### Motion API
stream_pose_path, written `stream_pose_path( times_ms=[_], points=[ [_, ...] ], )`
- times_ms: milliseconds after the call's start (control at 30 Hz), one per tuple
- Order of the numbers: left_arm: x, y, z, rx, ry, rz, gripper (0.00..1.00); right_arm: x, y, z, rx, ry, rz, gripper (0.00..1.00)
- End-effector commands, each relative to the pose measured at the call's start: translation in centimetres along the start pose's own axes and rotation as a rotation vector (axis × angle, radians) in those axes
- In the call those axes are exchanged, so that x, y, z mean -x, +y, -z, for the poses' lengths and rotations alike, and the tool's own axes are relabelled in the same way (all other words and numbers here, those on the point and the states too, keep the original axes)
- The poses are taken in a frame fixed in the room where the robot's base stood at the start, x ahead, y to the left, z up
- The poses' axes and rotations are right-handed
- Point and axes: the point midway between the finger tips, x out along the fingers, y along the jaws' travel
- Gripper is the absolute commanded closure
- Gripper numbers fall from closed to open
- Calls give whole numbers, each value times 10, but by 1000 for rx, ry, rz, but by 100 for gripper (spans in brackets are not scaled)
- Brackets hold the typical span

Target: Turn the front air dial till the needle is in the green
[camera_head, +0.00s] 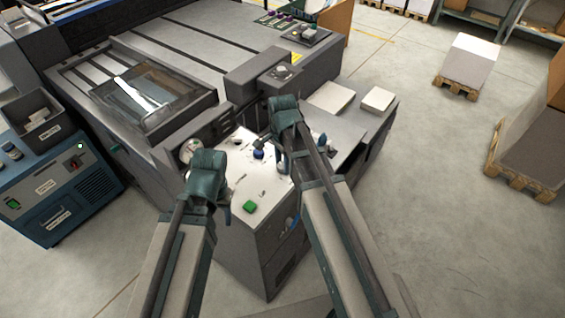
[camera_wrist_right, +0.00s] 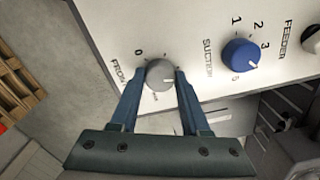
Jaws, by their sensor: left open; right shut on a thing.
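The front air dial (camera_wrist_right: 160,75) is a round grey knob on a white panel in the right wrist view, with a small light mark towards its lower edge. My right gripper (camera_wrist_right: 161,82) has its two blue fingers shut on the knob's sides. In the head view my right gripper (camera_head: 277,152) reaches down to the panel (camera_head: 268,182) and hides the grey dial. A round gauge (camera_head: 189,149) stands at the panel's left; its needle is too small to read. My left gripper (camera_head: 222,195) is open, near the panel's left edge, holding nothing visible.
A green button (camera_head: 249,207) is on the panel's near part. A blue cabinet (camera_head: 75,195) stands at the left.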

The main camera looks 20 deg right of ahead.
Motion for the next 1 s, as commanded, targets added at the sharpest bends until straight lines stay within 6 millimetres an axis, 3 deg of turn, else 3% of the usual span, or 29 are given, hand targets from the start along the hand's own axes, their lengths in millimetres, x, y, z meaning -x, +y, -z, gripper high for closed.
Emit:
stream_pose_path(
  times_ms=[400, 967, 1000],
  points=[
    [0, 0, 0, 0, 0, 0, 43, 0, 0, 0, -169, 0, 0, 100],
    [0, 0, 0, 0, 0, 0, 43, 0, 0, 0, -193, 0, 0, 100],
    [0, 0, 0, 0, 0, 0, 43, 0, 0, 0, -193, 0, 0, 48]
  ],
)
